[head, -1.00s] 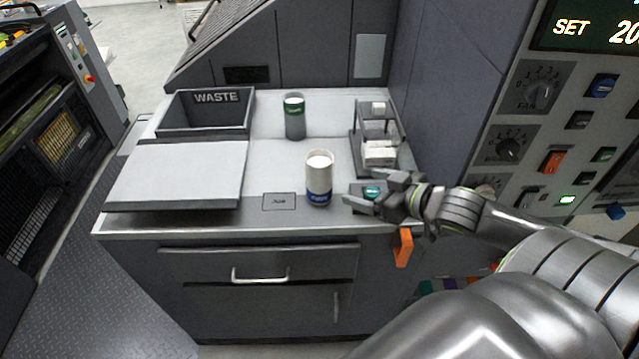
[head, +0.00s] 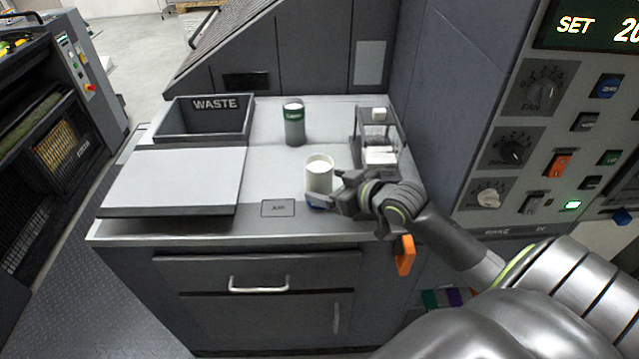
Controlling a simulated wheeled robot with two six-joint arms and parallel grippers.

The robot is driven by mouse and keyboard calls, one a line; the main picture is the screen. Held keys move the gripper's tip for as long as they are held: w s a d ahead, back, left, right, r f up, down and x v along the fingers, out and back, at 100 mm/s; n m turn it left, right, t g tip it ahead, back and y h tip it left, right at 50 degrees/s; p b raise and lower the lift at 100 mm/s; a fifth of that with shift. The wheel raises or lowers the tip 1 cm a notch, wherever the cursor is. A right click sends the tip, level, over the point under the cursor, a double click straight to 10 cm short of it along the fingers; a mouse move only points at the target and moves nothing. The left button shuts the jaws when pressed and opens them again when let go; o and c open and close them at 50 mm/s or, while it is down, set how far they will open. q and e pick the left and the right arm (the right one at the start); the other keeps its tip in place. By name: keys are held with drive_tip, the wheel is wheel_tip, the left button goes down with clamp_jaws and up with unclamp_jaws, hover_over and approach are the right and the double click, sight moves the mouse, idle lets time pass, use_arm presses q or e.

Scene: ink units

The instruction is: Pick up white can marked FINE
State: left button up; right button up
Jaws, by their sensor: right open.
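A white can (head: 318,173) with a pale, open-looking top stands upright on the light worktop. Its blue lower band is mostly hidden behind my right gripper, and its marking cannot be read. My right gripper (head: 329,187) is open at the can's right side. One finger reaches across the near side of the can and the other is at its right; I cannot tell whether they touch it. A grey can (head: 294,129) with a green band stands farther back. My left gripper is not in view.
A dark WASTE bin (head: 204,119) stands at the back left, with a flat grey panel (head: 172,180) before it. A small rack (head: 377,140) with white blocks stands right of the cans. A control panel (head: 545,130) rises at the right. An orange handle (head: 404,255) hangs below the worktop edge.

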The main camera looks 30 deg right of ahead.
drive_tip(key=shift+x, duration=1.95)
drive_tip(key=shift+s+a, duration=0.1)
drive_tip(key=shift+a, duration=0.1)
drive_tip(key=c, duration=1.1)
